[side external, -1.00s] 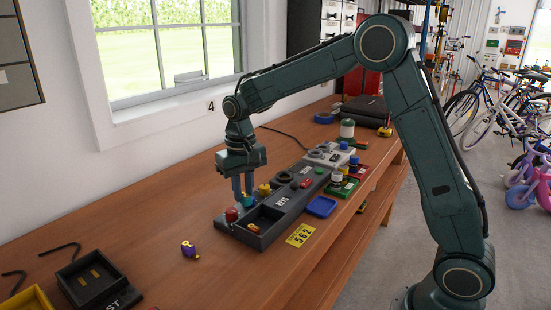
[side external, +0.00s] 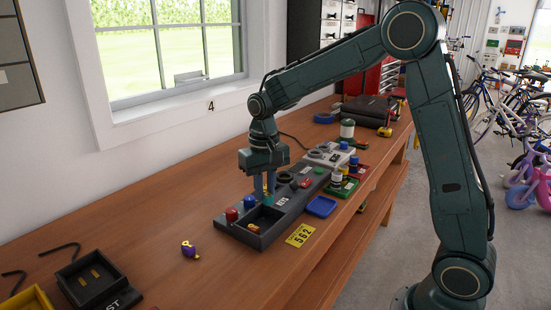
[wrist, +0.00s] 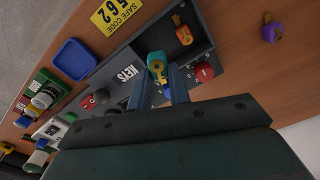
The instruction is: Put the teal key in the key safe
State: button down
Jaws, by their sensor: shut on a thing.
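My gripper (side external: 264,196) is shut on the teal key (wrist: 156,64), which sticks out past the fingertips in the wrist view. It is over the button row of the dark grey key safe (side external: 223,226), just behind the open compartment. The safe, labelled KEYS, also shows in the wrist view (wrist: 121,62). A red button (side external: 231,214) and a blue button (side external: 250,201) stand to the left of my fingers; something yellow shows between the fingers. An orange key (wrist: 184,35) lies in the compartment. I cannot tell whether the teal key touches the safe.
A yellow card (side external: 300,235) reads 562. A blue tray (side external: 321,207) lies beside the safe. A purple key (side external: 188,249) lies left on the bench. A dark tray (side external: 75,293) stands front left. Small bottles on coloured trays stand right.

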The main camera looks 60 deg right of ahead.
aim_at(265, 192)
jog(key=shift+f, duration=3.2)
jog(key=shift+f, duration=0.6)
jog(key=c, duration=1.2)
grip_release()
jog(key=shift+c, duration=0.2)
jog(key=shift+d, duration=0.1)
jog(key=r, duration=1.4)
jog(key=shift+a, duration=0.2)
